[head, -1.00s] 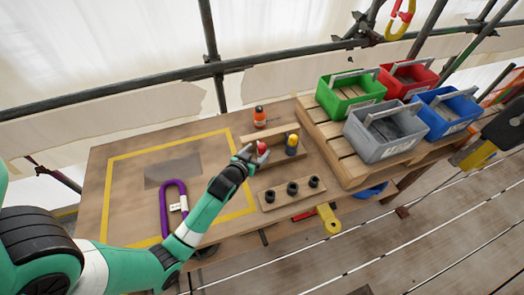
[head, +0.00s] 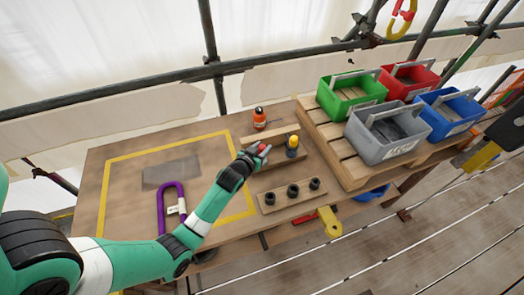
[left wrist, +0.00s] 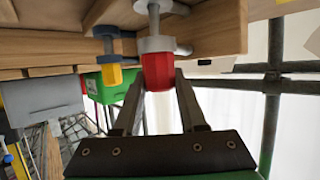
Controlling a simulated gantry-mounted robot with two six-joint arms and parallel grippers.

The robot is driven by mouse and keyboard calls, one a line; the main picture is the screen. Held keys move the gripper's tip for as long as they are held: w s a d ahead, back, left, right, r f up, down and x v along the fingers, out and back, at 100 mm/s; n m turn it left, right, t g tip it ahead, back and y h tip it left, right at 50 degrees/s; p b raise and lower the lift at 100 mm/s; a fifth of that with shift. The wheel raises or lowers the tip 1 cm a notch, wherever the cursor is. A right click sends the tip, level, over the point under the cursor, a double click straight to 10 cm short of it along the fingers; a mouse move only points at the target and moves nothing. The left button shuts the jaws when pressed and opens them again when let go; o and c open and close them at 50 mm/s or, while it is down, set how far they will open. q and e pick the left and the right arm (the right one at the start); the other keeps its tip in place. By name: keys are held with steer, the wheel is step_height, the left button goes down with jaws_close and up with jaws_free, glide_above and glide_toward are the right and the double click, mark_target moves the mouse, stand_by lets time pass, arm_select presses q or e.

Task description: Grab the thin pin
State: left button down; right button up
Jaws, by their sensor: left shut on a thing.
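The red-headed pin (head: 263,148) stands in the wooden rack at the back of the bench. In the left wrist view the pin (left wrist: 158,71) has a red grip, a grey collar and a grey shaft at the wood. My left gripper (head: 258,155) is shut on the red grip, one finger on each side; its fingers (left wrist: 160,84) also show in the left wrist view. Beside it stands a yellow-headed pin (head: 292,142) with a blue collar (left wrist: 115,47). I cannot tell how far the red pin sits in its hole. My right gripper is not in view.
A wooden block with three dark sockets (head: 291,192) lies in front of the rack. An orange bottle (head: 259,118) stands behind. A purple shackle (head: 162,207) lies left of my arm. Green (head: 326,96), red, grey and blue bins stand on the pallet at right.

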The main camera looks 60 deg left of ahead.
arm_select(q)
steer(key=shift+r, duration=0.15)
step_height(320, 180, up, 9)
steer(key=p, duration=0.3)
steer(key=shift+r+p, duration=0.1)
steer(key=shift+p, duration=0.3)
steer(key=shift+r, duration=0.4)
